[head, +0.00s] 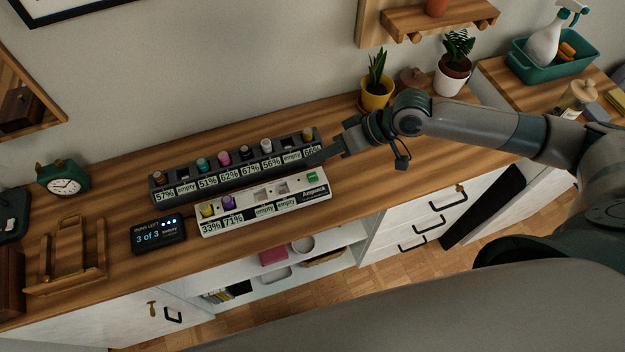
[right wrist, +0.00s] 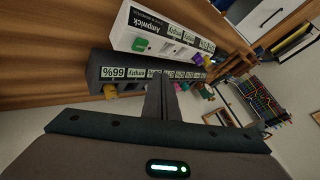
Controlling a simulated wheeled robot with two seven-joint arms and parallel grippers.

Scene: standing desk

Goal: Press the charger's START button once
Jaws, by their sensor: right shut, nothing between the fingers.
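The white charger (head: 291,206) sits on the wooden desk, with a green button (head: 313,177) at its right end above the Ampwick label. In the right wrist view the charger (right wrist: 122,38) and its green button (right wrist: 141,45) show at the top. Two batteries, yellow and purple, stand in its left slots, marked 33% and 71%; its other two slots are marked empty. My right gripper (head: 334,153) is shut and empty, at the right end of the dark rack, behind and right of the button and apart from it. My left gripper is out of view.
A dark battery rack (head: 238,175) with several batteries stands right behind the charger. A display (head: 159,234) at its left reads 3 of 3 runs left. A yellow plant pot (head: 376,96) stands behind my right arm. The desk is bare right of the charger.

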